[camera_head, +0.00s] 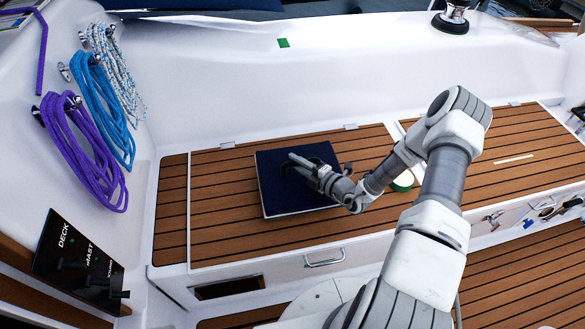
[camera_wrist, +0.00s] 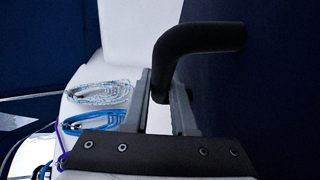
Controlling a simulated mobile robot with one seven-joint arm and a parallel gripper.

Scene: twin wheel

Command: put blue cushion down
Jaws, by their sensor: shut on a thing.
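The blue cushion (camera_head: 294,196) is a dark navy square with a pale lower edge. It lies flat over the left part of the slatted wooden bench (camera_head: 225,220); I cannot tell whether it touches the wood. My gripper (camera_head: 300,166) is over the cushion's middle, and the arm reaches in from the right. In the wrist view, the fingers (camera_wrist: 162,95) are shut on a black bent handle (camera_wrist: 200,40) that runs to the cushion's dark face (camera_wrist: 285,90) at the right. My gripper and wrist hide part of the cushion.
Purple (camera_head: 85,155), blue (camera_head: 103,110) and white ropes (camera_head: 118,70) hang on the left wall. A black switch panel (camera_head: 78,262) is at lower left. A green-and-white round object (camera_head: 403,181) stands right of the cushion, partly behind my arm. Bare bench lies left of the cushion.

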